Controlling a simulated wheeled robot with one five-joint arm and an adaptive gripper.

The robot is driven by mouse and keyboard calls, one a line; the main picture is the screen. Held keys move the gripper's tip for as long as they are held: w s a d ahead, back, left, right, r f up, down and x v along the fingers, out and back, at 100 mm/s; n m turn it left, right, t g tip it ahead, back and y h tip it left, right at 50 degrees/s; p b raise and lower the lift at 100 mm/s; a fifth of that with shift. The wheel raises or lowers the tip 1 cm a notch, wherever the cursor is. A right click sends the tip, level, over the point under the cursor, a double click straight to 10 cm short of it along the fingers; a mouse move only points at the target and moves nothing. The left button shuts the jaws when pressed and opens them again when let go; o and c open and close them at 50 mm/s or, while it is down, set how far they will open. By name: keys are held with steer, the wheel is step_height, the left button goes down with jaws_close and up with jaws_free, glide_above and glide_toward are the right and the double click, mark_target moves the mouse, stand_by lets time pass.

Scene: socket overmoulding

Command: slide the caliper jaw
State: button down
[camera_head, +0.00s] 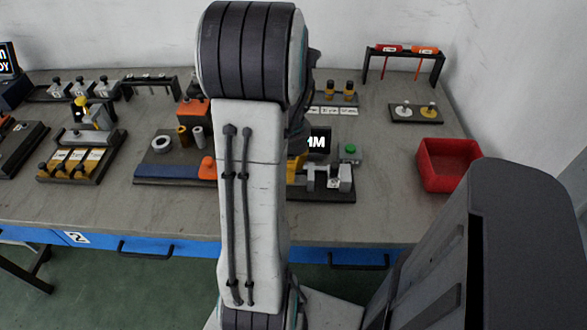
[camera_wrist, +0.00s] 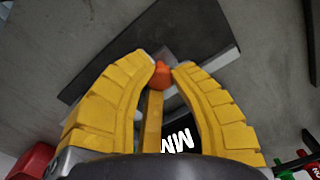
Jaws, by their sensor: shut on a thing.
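The caliper (camera_head: 330,178) is a grey metal gauge with upright jaws on a dark base, just right of my arm in the head view. A display with white letters (camera_head: 318,142) stands behind it, and its letters also show in the wrist view (camera_wrist: 177,141). In the wrist view, my gripper (camera_wrist: 167,68) has its yellow fingertips shut on a small orange knob (camera_wrist: 162,73). The knob appears to sit on the caliper; its joint is hidden. In the head view, my arm hides most of the gripper; a yellow part (camera_head: 296,168) shows beside the caliper.
A green button (camera_head: 350,150) is behind the caliper. A red bin (camera_head: 447,166) stands to the right. A board with rings and cylinders (camera_head: 172,170) lies left of my arm. A rack with red and orange handles (camera_head: 406,52) is at the back. Bare table lies before the bin.

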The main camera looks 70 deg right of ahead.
steer(key=c, duration=1.5)
jaws_free()
steer(key=shift+w+a+f, duration=0.1)
steer(key=shift+o, duration=0.9)
steer(key=shift+w, duration=0.15)
steer(key=shift+r, duration=0.45)
step_height(320, 180, up, 11)
